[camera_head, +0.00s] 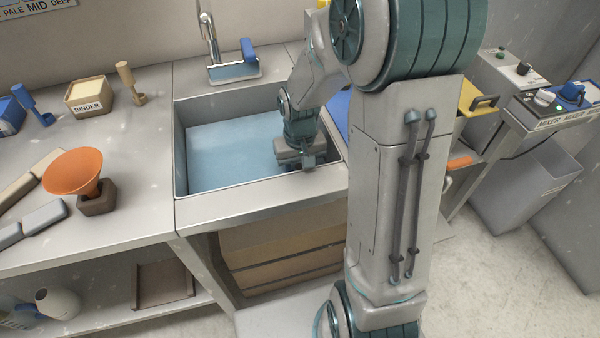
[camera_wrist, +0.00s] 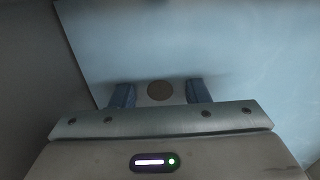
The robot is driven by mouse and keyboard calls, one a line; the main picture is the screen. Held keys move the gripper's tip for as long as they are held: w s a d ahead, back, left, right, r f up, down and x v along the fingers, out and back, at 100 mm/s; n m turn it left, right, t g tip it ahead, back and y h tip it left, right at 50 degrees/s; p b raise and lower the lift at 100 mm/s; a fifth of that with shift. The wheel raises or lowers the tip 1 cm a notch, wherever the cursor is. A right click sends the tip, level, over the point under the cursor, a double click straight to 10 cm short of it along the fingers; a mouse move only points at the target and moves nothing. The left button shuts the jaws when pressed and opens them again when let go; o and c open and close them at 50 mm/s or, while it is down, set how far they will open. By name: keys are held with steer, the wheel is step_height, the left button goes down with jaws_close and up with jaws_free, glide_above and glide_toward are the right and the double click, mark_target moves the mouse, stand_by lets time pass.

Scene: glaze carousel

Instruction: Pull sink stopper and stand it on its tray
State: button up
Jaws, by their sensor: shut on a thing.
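My gripper (camera_head: 302,165) reaches down into the right side of the sink (camera_head: 180,165), which holds pale blue water (camera_head: 225,155). In the wrist view, the two blue-grey fingers of my gripper (camera_wrist: 161,94) are closed on the sink stopper (camera_wrist: 160,90). Its round brown top shows between them, with a paler part around it. The stopper's lower part is hidden, and I cannot tell whether it is seated or lifted. The head view does not show the stopper. I cannot surely make out its tray; a blue surface (camera_head: 339,108) right of the sink is partly hidden by my arm.
A faucet (camera_head: 208,35) and a small tray with a blue block (camera_head: 233,70) stand behind the sink. A grey bin (camera_head: 525,185) stands at the right.

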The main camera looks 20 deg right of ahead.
mark_target(300, 166)
steer(key=shift+r+p, duration=2.35)
steer(key=shift+r, duration=0.65)
steer(key=shift+r, duration=0.1)
step_height(300, 166, up, 10)
steer(key=p, duration=0.8)
steer(key=shift+r, duration=0.15)
steer(key=shift+w+d+p, duration=0.35)
steer(key=shift+w+d, duration=0.3)
steer(key=shift+d, duration=2)
steer(key=shift+w+d+p, duration=0.3)
steer(key=shift+w+d, duration=0.35)
steer(key=shift+d, duration=2.05)
steer(key=shift+w+d+p, duration=0.35)
steer(key=shift+w+d, duration=0.3)
steer(key=shift+d, duration=2)
steer(key=shift+f, duration=0.25)
steer(key=shift+f+b, duration=0.7)
steer(key=shift+f, duration=0.05)
